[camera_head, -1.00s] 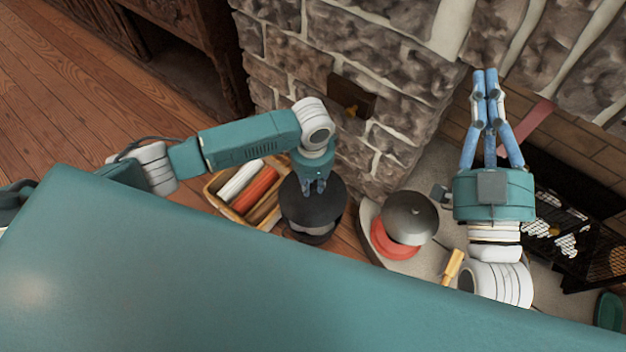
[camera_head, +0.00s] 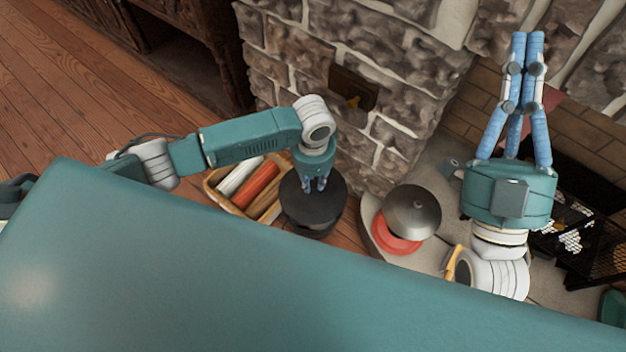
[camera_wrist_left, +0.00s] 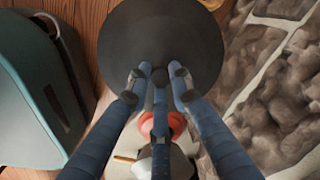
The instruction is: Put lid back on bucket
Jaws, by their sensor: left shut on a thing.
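A round black lid (camera_head: 308,212) is in the head view at the centre left. My left gripper (camera_head: 314,187) comes down on it from above and is shut on it near its middle. In the left wrist view the lid (camera_wrist_left: 160,40) is a wide dark disc beyond the fingers (camera_wrist_left: 160,78). The dark bucket is under the lid and almost wholly hidden, so I cannot tell whether the lid is fully seated on its rim. My right gripper (camera_head: 527,42) is far to the right, raised, empty, with its fingertips together.
A wooden crate (camera_head: 212,190) with red and white rolls stands just left of the lid. A grey metal dome (camera_head: 412,208) over a red disc (camera_head: 392,240) is to the right on the stone hearth. A stone wall (camera_head: 300,60) rises behind. A black grate (camera_head: 600,245) is far right.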

